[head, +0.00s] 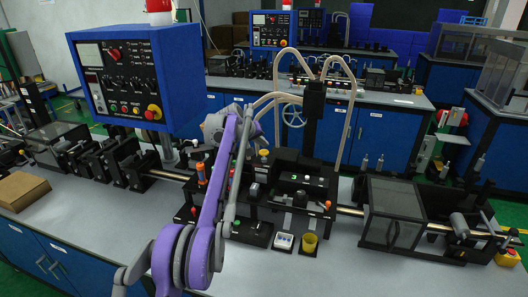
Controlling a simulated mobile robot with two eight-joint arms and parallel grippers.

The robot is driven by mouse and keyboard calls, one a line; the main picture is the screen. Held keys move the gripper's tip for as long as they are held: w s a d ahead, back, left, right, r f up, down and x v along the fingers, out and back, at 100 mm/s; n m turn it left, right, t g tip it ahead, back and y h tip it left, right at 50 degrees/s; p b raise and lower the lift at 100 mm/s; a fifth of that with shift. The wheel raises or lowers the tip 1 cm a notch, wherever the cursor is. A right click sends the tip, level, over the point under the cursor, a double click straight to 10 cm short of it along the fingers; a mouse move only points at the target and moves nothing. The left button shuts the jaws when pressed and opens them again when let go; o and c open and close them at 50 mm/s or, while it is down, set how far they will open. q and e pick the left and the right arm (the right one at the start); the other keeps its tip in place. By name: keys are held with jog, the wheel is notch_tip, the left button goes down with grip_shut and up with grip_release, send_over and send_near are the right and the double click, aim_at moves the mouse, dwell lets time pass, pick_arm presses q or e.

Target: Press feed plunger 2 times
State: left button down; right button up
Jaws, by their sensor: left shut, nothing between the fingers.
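My left arm rises in purple and grey from the bottom edge and bends over the left part of the black tape payoff machine (300,190). Its thin grey end, with my left gripper (226,226), reaches down near the machine's front left; the fingers are small and shut on nothing. I cannot tell for sure which part is the feed plunger. A yellow knob (264,153) stands at the machine's back, and an orange upright piece (200,172) stands left of my arm. My arm hides part of the machine. My right gripper is not in view.
A blue control box (135,75) with knobs and a red stop button stands at the back left. A yellow cup (309,243) sits at the machine's front. A clear-sided guard (392,212) stands right, a cardboard box (22,190) left. The front grey worktop (310,275) is clear.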

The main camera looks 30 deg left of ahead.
aim_at(264, 151)
pick_arm(q)
jog(key=shift+f, duration=0.1)
dwell(0.7)
jog(key=shift+f, duration=0.3)
jog(key=shift+f+b, duration=0.35)
jog(key=shift+f, duration=0.95)
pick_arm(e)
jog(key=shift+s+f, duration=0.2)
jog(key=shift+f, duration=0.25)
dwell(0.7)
pick_arm(q)
jog(key=shift+r, duration=0.1)
jog(key=shift+w+r+p, duration=0.1)
jog(key=shift+r+p, duration=0.9)
jog(key=shift+r, duration=0.6)
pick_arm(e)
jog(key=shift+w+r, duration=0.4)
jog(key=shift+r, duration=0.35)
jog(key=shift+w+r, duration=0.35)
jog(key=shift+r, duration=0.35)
